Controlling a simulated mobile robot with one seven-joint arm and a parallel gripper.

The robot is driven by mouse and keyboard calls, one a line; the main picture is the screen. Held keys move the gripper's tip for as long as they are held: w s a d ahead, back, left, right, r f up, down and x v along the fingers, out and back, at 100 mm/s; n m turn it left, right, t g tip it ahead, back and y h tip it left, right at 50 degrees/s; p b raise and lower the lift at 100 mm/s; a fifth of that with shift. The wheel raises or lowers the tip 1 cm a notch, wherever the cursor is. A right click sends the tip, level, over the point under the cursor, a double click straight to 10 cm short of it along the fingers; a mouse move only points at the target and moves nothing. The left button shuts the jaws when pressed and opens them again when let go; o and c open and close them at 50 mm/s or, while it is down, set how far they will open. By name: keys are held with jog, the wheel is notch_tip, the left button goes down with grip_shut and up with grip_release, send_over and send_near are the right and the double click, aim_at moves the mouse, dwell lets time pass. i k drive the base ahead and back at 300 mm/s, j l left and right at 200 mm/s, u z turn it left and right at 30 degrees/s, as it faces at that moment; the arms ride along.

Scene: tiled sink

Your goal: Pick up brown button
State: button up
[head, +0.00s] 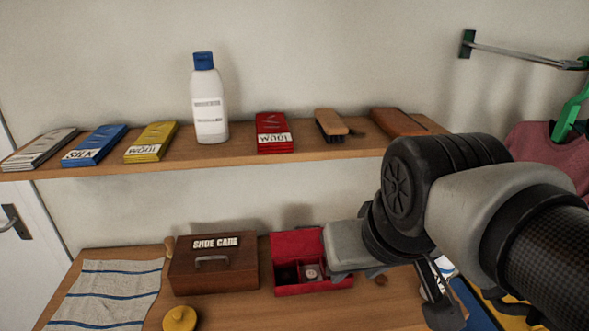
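A small brown round object (381,280), likely the brown button, lies on the wooden counter just right of the open red box (300,287). It is too small to make out in detail. My gripper (357,273) is low over the counter at the box's right end, just left of the brown object. The grey hand and the arm hide part of the box and of the counter behind. The fingers are small and dark, and their opening cannot be made out.
The red box has small items in its compartments. A brown shoe care box (213,276), a yellow round object (180,318) and a striped cloth (105,292) are to the left. A shelf (190,156) with a bottle (208,105), packets and brushes runs above.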

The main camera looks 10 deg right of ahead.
aim_at(381, 280)
jog(key=k+l+z, duration=0.1)
jog(key=z, duration=0.15)
jog(key=k+l+z, duration=0.25)
jog(key=i+l+u, duration=0.5)
jog(key=l, duration=0.15)
jog(key=k+z, duration=0.2)
jog(key=z, duration=0.15)
jog(key=k+z, duration=0.2)
jog(key=z, duration=0.15)
jog(key=k+l+z, duration=0.15)
jog(key=z, duration=0.2)
